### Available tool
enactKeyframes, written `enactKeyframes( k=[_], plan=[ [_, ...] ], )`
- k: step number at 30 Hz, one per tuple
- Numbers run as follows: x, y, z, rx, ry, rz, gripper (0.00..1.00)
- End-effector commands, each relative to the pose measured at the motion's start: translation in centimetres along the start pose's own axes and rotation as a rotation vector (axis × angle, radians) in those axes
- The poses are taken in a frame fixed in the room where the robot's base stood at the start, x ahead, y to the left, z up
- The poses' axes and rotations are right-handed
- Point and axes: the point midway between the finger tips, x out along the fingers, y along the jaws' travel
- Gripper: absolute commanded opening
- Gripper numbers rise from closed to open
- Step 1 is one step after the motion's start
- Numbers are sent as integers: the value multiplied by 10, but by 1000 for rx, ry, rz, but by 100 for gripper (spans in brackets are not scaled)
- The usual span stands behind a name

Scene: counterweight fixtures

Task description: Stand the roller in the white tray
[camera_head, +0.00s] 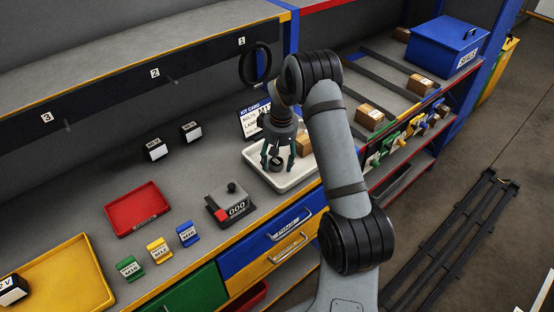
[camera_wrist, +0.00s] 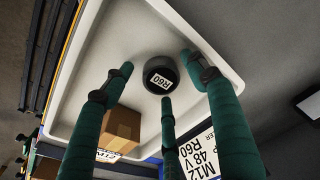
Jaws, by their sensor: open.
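The roller (camera_wrist: 160,70) is a short dark cylinder with a white R60 label on its round end face. It stands upright on the floor of the white tray (camera_wrist: 98,60), with that face toward the wrist camera. In the head view the roller (camera_head: 278,163) shows between the fingers. The white tray (camera_head: 283,184) sits on the bench near its front edge. My gripper (camera_head: 278,158) has three green fingers. They are open and spread around the roller over the tray, with visible gaps to it in the wrist view.
A cardboard box (camera_wrist: 122,128) is in the tray beside the roller, close to a finger. A kit card (camera_head: 249,121) stands behind the tray.

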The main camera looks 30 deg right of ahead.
Motion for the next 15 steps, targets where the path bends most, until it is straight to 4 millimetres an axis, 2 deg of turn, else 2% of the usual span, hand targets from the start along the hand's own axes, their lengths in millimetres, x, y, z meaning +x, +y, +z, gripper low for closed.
enactKeyframes(
  k=[9,11,15],
  plan=[
    [-6,0,-1,0,3,1,58],
    [-14,0,-2,1,5,1,58],
    [-41,1,-2,1,8,2,58]
  ],
)
